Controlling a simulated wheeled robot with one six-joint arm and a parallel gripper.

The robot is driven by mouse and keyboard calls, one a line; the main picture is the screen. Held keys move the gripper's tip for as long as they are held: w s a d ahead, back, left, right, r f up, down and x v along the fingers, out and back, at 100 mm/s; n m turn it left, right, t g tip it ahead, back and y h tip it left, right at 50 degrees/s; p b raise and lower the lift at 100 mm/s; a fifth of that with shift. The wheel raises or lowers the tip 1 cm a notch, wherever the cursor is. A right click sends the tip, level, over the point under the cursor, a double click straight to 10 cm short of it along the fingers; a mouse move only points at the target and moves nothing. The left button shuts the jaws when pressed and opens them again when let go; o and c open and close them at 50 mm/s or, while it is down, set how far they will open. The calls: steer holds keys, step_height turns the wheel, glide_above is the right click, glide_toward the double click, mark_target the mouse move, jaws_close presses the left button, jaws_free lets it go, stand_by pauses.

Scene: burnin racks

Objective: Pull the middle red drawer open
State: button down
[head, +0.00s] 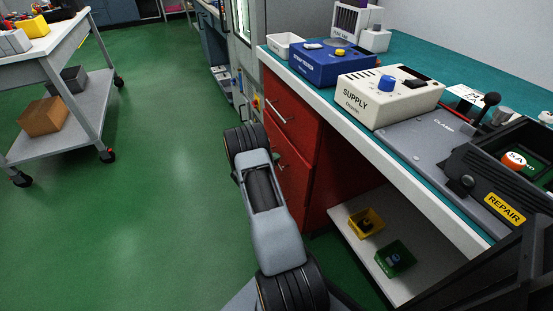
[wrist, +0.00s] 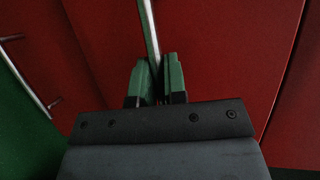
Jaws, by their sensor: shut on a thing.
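The red drawer unit (head: 292,125) stands under the workbench in the head view, partly hidden by my arm. In the wrist view, the middle red drawer (wrist: 220,50) fills the centre, between two dark seams. Its silver bar handle (wrist: 150,35) runs down between the green fingers of my gripper (wrist: 157,88). My gripper is shut on this handle. Another drawer front with its own bar handle (wrist: 24,75) is at the left. I cannot tell whether the middle drawer stands out from its neighbours. In the head view my fingertips are hidden behind my arm.
The bench top (head: 400,168) carries a blue box (head: 325,70), a cream supply box (head: 365,105) and a repair tray. A low shelf (head: 350,218) holds a yellow bin and a green bin. A grey cart (head: 75,120) stands at the left. The green floor between is clear.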

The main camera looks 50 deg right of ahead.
steer(key=w+a, duration=0.4)
steer(key=a, duration=0.6)
steer(key=w+a, duration=0.4)
steer(key=a, duration=0.7)
steer(key=w+a, duration=0.5)
steer(key=a, duration=0.6)
steer(key=shift+a+b, duration=0.15)
steer(key=shift+b, duration=0.25)
steer(key=c, duration=1.2)
jaws_free()
steer(key=a+r+p, duration=0.2)
steer(key=a, duration=1.1)
steer(key=shift+a+r, duration=0.25)
